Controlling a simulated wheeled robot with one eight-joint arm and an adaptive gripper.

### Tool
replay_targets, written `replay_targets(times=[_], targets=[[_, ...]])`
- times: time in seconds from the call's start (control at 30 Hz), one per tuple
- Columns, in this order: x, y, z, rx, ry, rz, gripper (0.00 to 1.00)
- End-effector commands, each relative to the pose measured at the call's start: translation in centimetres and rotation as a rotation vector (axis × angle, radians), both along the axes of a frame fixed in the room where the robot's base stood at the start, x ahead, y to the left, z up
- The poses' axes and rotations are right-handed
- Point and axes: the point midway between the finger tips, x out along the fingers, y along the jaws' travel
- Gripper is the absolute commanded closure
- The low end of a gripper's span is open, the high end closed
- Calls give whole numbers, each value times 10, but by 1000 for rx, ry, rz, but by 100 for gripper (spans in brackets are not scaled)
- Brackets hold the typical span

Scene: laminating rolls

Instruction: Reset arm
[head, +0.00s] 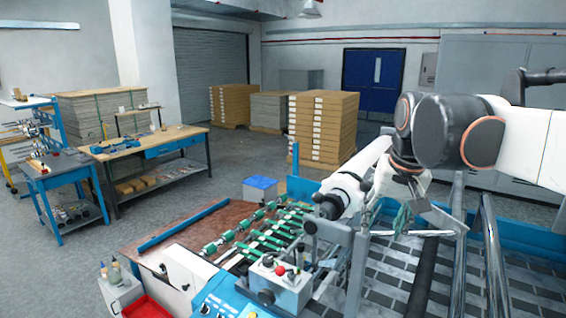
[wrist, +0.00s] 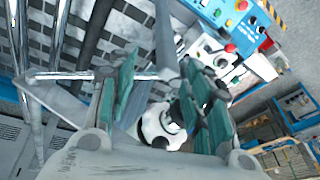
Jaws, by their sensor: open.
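My gripper (head: 403,219) hangs over the right part of the laminating machine (head: 385,275) in the head view, small and partly hidden by my arm. In the wrist view my gripper (wrist: 163,85) is open, its two green-padded fingers well apart. I see nothing held between the pads. Grey belts and metal bars of the machine show beyond the fingers. My white and black arm reaches in from the right of the head view.
Close by are metal bars (head: 496,260), a control box with a red knob (head: 281,285) and green rollers (head: 262,243). A workbench (head: 150,147) and stacked boxes (head: 322,130) are farther back, with open floor between.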

Motion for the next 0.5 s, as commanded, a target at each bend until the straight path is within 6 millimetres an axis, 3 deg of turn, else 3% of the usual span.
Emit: replay_targets(times=[0.03, 0.5], targets=[[-13, 1, -26, -6, -16, 11, 54], [-105, 6, -182, -71, -184, 119, 54]])
